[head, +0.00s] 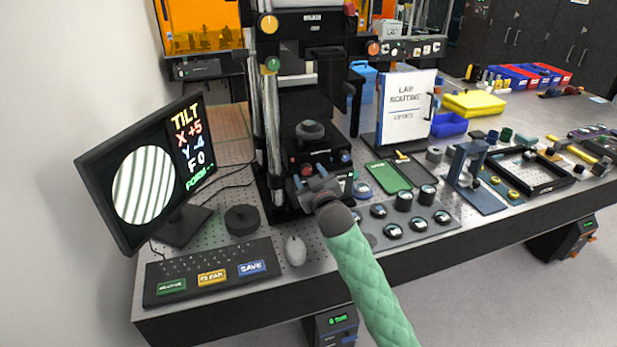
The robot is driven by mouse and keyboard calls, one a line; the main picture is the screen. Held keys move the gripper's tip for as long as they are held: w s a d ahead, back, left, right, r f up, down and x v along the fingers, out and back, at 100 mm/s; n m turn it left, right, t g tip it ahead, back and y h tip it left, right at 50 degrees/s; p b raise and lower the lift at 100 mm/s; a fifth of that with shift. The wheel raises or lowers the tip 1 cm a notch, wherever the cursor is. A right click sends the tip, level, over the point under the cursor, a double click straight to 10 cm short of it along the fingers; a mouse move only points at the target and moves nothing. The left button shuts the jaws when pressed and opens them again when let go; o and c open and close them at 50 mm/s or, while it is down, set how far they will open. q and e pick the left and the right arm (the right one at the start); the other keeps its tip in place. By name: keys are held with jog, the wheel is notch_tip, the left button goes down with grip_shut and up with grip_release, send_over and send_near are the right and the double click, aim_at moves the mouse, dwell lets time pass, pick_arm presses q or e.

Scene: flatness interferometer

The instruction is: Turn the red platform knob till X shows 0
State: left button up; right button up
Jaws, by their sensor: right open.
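The monitor (145,175) at the left shows a striped fringe disc and the readout TILT, X +5, Y -4, F 0. The interferometer stand (268,130) is in the middle, with a dark round part on its platform. The red platform knob (307,169) is low on the platform's front, small and partly covered by my gripper. My right gripper (308,181) is open at the knob, with its fingers pointing toward it. I cannot tell whether they touch it. A blue knob (346,157) sits to the right. My left gripper is out of view.
A dark round weight (242,219) stands left of my gripper. A tray of round pieces (445,216) lies to the right. A lab routine sign (405,110) stands behind.

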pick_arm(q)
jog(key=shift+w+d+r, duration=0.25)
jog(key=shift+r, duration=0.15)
pick_arm(e)
jog(key=shift+w+a, duration=0.2)
jog(key=shift+w, duration=0.5)
jog(key=c, duration=1)
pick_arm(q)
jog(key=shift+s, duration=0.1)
